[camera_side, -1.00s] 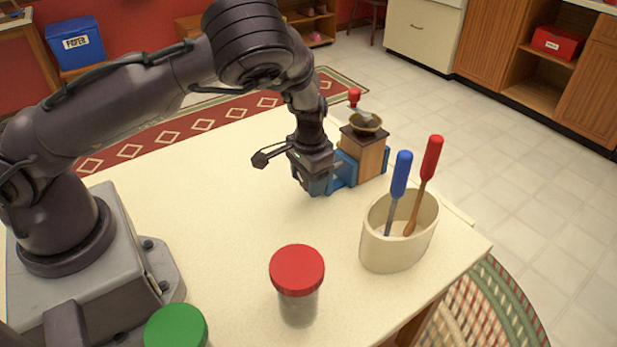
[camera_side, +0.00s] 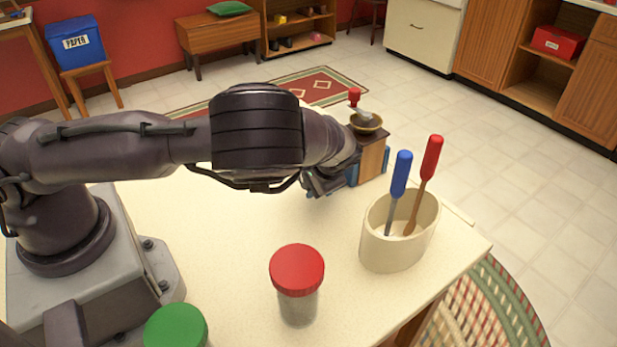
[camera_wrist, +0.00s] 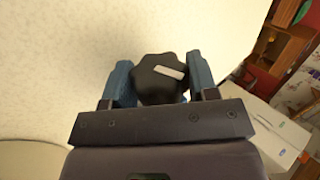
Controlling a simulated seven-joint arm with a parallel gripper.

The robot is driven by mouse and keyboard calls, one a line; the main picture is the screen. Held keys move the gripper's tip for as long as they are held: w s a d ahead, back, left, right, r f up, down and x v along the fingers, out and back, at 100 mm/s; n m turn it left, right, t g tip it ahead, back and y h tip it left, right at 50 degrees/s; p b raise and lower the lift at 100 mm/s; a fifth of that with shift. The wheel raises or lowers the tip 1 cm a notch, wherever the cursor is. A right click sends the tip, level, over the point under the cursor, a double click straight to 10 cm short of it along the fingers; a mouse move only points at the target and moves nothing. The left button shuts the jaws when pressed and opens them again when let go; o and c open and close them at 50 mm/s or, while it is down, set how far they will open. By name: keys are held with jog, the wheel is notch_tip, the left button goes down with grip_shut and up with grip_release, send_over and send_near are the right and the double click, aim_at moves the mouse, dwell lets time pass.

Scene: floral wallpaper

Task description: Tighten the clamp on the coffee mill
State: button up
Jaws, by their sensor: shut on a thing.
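The coffee mill (camera_side: 372,158) stands upright at the table's far right edge, with a wooden body, a brass bowl and a red-knobbed crank on top. Parts of a blue clamp (camera_side: 386,160) show at its sides. In the wrist view, a black lobed knob (camera_wrist: 150,88) with a white mark sits between the two blue fingers of my gripper (camera_wrist: 160,72), which is shut on it. The white mark points to the right, slightly downward. In the side view my gripper (camera_side: 322,182) is left of the mill and mostly hidden by my arm. The clamp's screw is hidden.
A cream oval crock (camera_side: 385,252) with blue- and red-handled tools stands in front of the mill. A red-lidded jar (camera_side: 297,283) and a green-lidded jar (camera_side: 176,328) stand near the front. The middle of the table (camera_side: 225,245) is clear.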

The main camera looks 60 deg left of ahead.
jog(key=shift+d+y, duration=0.1)
jog(key=shift+y, duration=1.9)
jog(key=o, duration=0.9)
jog(key=shift+d+r, duration=0.2)
jog(key=shift+d, duration=0.1)
jog(key=v, duration=0.2)
jog(key=shift+d+r, duration=0.2)
jog(key=shift+r, duration=0.2)
notch_tip(320, 180, up, 6)
jog(key=shift+a+r, duration=0.15)
jog(key=shift+r, duration=0.05)
